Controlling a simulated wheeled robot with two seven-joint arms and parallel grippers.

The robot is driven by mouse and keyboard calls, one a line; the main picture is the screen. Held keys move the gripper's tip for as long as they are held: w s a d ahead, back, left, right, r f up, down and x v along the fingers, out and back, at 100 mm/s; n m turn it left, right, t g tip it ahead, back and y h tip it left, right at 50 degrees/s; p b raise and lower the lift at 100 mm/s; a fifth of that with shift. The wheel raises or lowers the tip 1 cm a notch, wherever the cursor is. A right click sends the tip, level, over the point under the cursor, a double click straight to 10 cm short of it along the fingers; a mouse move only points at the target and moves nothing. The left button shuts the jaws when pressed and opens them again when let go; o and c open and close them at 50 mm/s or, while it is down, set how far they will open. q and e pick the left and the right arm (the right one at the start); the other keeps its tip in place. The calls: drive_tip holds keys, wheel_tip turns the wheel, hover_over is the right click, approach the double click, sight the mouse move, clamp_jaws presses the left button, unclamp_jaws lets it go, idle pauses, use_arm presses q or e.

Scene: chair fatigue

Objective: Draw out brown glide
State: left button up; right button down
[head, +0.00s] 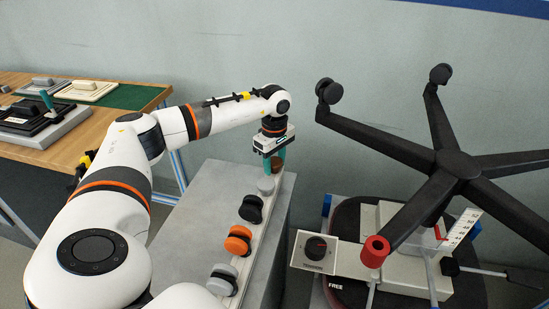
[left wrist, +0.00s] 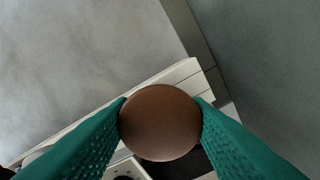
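The brown glide (head: 278,164) is at the far end of a pale rail on the grey cabinet, partly hidden by my left gripper (head: 274,160). In the left wrist view the glide shows as a round brown disc (left wrist: 160,122) between the two green fingers of my left gripper (left wrist: 161,108). Both fingers appear to touch its sides, so the gripper looks shut on it. The glide's lower part is hidden beneath the disc, and I cannot tell whether it is still seated. My right gripper is not in view.
An upturned black chair base (head: 457,172) stands on the right. A wooden table (head: 130,98) is on the left.

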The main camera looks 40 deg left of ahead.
sight(274, 161)
use_arm(q)
drive_tip(key=shift+c, duration=1)
drive_tip(key=shift+r, duration=0.1)
drive_tip(key=shift+r, duration=0.1)
drive_tip(key=shift+r+p, duration=1.5)
drive_tip(key=shift+r, duration=0.1)
drive_tip(key=shift+r, duration=0.1)
drive_tip(key=shift+r+p, duration=1.6)
drive_tip(key=shift+r, duration=0.35)
